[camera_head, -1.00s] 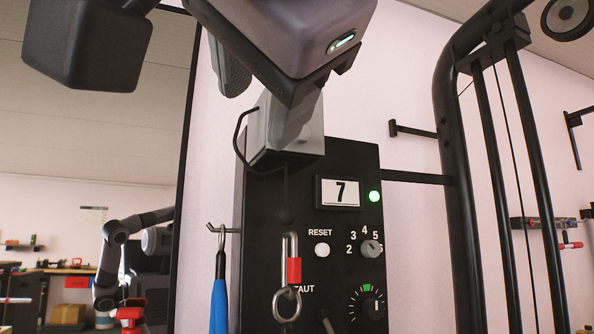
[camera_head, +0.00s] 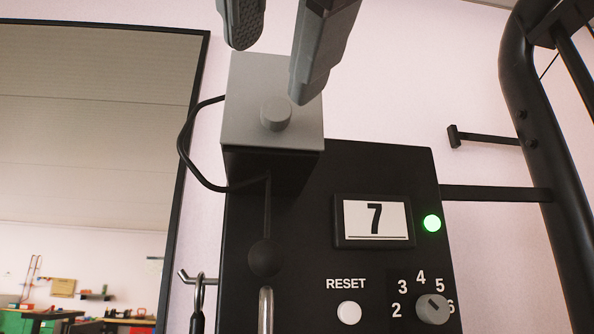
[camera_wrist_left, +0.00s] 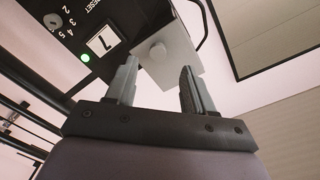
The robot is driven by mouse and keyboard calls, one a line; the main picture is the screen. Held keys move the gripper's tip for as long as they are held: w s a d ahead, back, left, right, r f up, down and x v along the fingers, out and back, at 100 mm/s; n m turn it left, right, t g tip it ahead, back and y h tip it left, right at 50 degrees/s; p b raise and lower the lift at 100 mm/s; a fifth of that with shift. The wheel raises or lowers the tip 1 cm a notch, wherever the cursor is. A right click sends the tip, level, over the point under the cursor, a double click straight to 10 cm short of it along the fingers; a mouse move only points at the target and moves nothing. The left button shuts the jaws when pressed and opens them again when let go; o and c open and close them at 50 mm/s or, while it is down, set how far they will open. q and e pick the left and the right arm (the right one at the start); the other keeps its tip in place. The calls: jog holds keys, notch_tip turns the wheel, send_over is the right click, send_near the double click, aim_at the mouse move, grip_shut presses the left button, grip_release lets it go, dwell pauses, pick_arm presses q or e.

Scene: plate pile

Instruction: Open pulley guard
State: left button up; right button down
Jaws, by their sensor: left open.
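The pulley guard looks to be the light grey box (camera_head: 245,115) with a round grey knob (camera_head: 276,114) on its front. It sits on the top left of the black control panel (camera_head: 385,165), and its cover looks closed. My left gripper (camera_head: 270,72) is open, its two grey fingers reaching in from the top edge. One finger overlaps the box's upper right in the head view; contact cannot be told. In the left wrist view the box (camera_wrist_left: 178,55) and knob (camera_wrist_left: 158,51) lie just beyond the open fingers (camera_wrist_left: 158,72), with nothing between them. My right gripper is not in view.
A black cable (camera_head: 183,145) loops from the box's left side. A rod with a black ball (camera_head: 265,257) hangs below it. The panel has a 7 display (camera_head: 374,219), a green light (camera_head: 432,223), a reset button (camera_head: 349,312) and a dial (camera_head: 432,308). A dark frame post (camera_head: 545,150) stands right.

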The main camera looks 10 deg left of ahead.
aim_at(279, 109)
pick_arm(q)
jog(key=p+x, duration=0.2)
jog(key=x, duration=0.1)
jog(key=p+x, duration=0.1)
jog(key=x, duration=0.1)
jog(key=shift+w+d+r+p, duration=0.2)
jog(key=shift+w+d+p, duration=0.05)
jog(key=shift+p, duration=0.15)
jog(key=shift+w+a+f, duration=0.1)
jog(key=shift+w+f, duration=0.05)
jog(key=shift+w, duration=0.3)
jog(key=shift+f, duration=0.1)
grip_shut()
